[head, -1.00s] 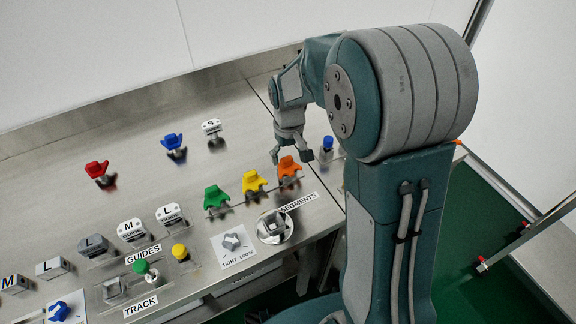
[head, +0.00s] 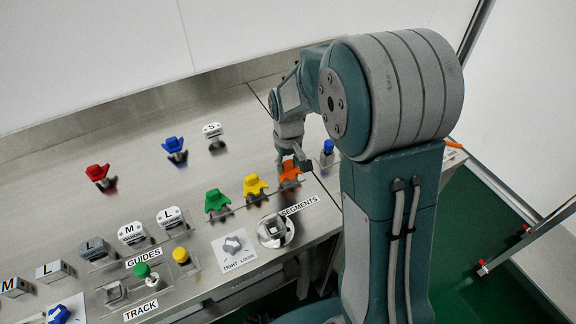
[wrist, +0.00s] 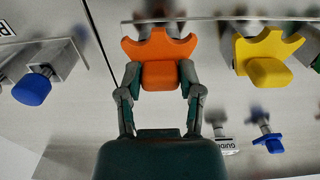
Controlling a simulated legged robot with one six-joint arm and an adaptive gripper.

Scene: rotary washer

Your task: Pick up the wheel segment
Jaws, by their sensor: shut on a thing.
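The orange wheel segment (head: 289,172) stands at the right end of the segment row on the metal table, under my gripper (head: 292,163) in the head view. In the wrist view the orange segment (wrist: 160,62) sits between both fingers of my gripper (wrist: 160,82). The fingers are shut on its lower block, one on each side. My arm hides little of the orange segment.
A blue-topped piece (head: 328,151) stands close to the right of my gripper. A round metal post (head: 275,229) is in front, by the SEGMENTS label. Red (head: 98,173) and blue (head: 174,145) pieces and a white S piece (head: 212,131) stand further back.

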